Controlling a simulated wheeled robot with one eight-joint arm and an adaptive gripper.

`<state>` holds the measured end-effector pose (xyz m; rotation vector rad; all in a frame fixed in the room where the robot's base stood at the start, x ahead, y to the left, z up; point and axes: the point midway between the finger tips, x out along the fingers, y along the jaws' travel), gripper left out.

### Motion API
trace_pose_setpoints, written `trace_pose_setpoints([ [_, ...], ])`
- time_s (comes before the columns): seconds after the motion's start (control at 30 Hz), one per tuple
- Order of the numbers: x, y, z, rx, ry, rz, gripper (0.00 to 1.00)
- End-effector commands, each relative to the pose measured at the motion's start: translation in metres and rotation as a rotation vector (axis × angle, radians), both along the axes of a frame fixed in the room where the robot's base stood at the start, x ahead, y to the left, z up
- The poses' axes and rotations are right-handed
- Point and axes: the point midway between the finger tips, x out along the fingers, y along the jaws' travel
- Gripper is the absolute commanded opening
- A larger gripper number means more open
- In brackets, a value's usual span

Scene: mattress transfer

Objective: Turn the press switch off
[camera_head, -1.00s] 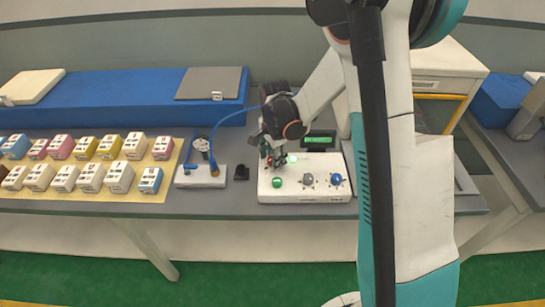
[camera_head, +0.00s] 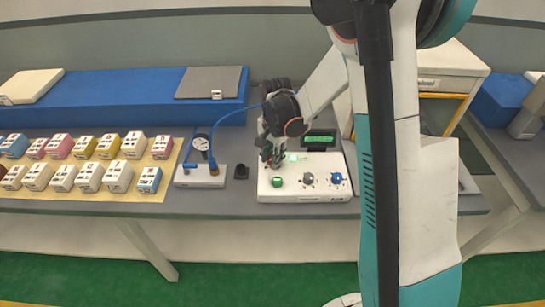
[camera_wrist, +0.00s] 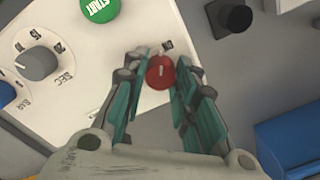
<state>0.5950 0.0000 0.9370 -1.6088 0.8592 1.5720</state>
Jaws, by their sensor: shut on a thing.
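The white control box (camera_head: 325,192) stands on the table. Its red round switch (camera_wrist: 160,73) shows in the wrist view, with a pale mark on top and a small label beside it too small to read. My gripper (camera_wrist: 160,84) is shut on this red switch, its two teal fingers on either side of it. In the head view my gripper (camera_head: 273,158) is at the back left of the box and mostly hides the switch.
The box also bears a green START button (camera_head: 277,182), a grey dial (camera_head: 308,179) and a blue dial (camera_head: 337,178). A green display (camera_head: 318,139) sits behind. A black block (camera_head: 241,172) and a gauge stand (camera_head: 200,178) are to the left.

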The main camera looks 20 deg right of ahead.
Motion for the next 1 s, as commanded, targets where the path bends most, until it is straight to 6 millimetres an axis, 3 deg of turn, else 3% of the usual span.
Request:
trace_pose_setpoints([
  [1.0,0.0017,-0.0003,-0.0003,0.000,-0.001,0.959,0.02],
])
